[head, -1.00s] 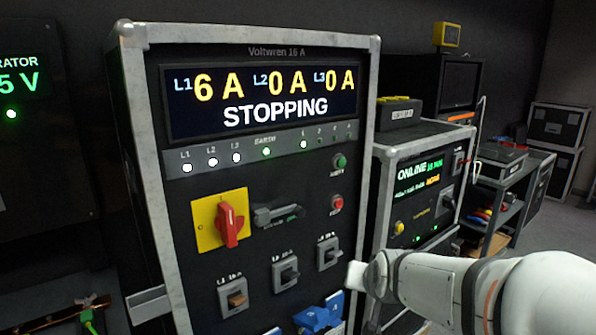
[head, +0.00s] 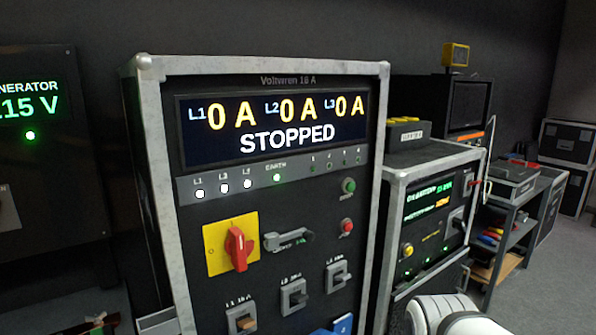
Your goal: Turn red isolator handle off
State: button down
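The red isolator handle (head: 238,249) sits on a yellow square plate (head: 213,262) on the front of the rack cabinet. The handle stands close to upright, slightly tilted. The cabinet's display (head: 270,127) reads 0 A on L1, L2 and L3, with STOPPED below. My white arm shows at the bottom right edge, well below and to the right of the handle. My gripper's fingers are out of view.
A grey lever (head: 287,240) is right of the yellow plate. Green (head: 348,186) and red (head: 346,226) buttons are further right. Three breakers, including the middle one (head: 294,296), sit below. A second cabinet (head: 432,215) stands to the right.

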aim_at(240, 250)
jog(key=z, duration=1.1)
jog(key=k, duration=0.5)
jog(key=u, duration=0.65)
